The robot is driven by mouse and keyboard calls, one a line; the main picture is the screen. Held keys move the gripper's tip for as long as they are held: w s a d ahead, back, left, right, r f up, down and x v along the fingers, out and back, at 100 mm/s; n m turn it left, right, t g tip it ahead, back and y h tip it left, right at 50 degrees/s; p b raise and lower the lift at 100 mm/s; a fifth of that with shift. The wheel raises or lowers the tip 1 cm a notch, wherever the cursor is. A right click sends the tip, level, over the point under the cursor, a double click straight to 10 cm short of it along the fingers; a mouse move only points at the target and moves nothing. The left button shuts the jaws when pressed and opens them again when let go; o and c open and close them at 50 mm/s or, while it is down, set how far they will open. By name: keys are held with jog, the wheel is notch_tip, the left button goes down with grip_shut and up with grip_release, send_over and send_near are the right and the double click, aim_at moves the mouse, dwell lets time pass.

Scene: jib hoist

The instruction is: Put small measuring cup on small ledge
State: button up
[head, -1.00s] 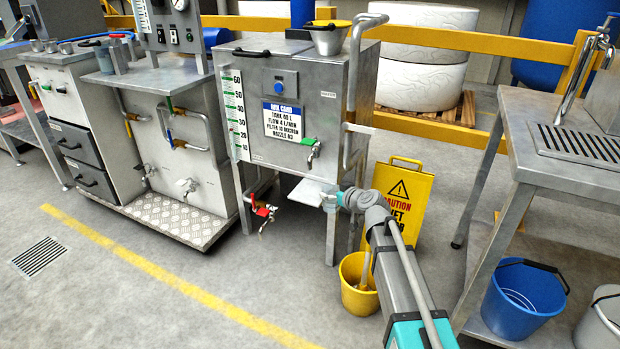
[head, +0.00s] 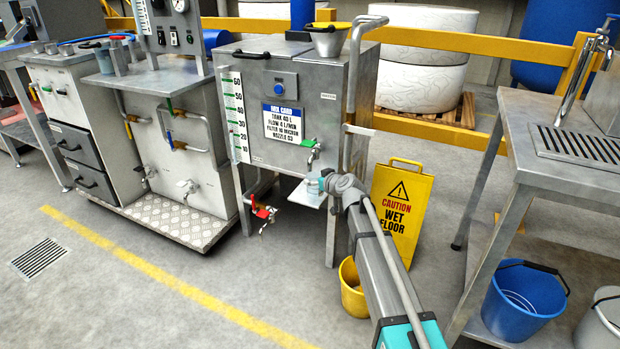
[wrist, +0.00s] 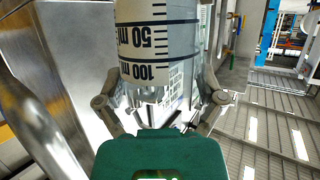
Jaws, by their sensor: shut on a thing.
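The small measuring cup (wrist: 155,45) is clear, with dark bands and 50 ml and 100 ml marks that read upside down in the wrist view. My gripper (head: 322,183) is shut on it, with a finger on each side. In the head view the cup (head: 313,182) is small and partly hidden by my gripper. The small ledge (head: 303,196) is a pale flat plate on the tank's front, below the tap. The cup shows over the ledge, under the tap; I cannot tell whether it touches the plate.
The tap (head: 312,150) hangs close above the cup. A metal tank (head: 270,80) stands behind the ledge. A red-handled valve (head: 262,212) is at lower left. A yellow caution sign (head: 400,205) and a yellow bucket (head: 352,290) stand near my arm. Open floor lies at front left.

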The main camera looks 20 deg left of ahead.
aim_at(310, 177)
jog(key=x, duration=0.2)
jog(key=b+x, duration=0.1)
jog(key=x, duration=0.1)
jog(key=shift+a+r, duration=0.1)
jog(key=shift+r, duration=0.15)
jog(key=shift+f+b, duration=0.3)
jog(key=shift+f, duration=0.05)
jog(key=shift+f, duration=0.15)
jog(key=o, duration=0.8)
jog(key=shift+s+d+r, duration=0.1)
jog(key=shift+d+r, duration=0.1)
jog(key=shift+r, duration=0.1)
jog(key=p+v, duration=0.4)
jog(key=v, duration=0.7)
jog(key=shift+s+d, duration=0.2)
jog(key=shift+d, duration=0.05)
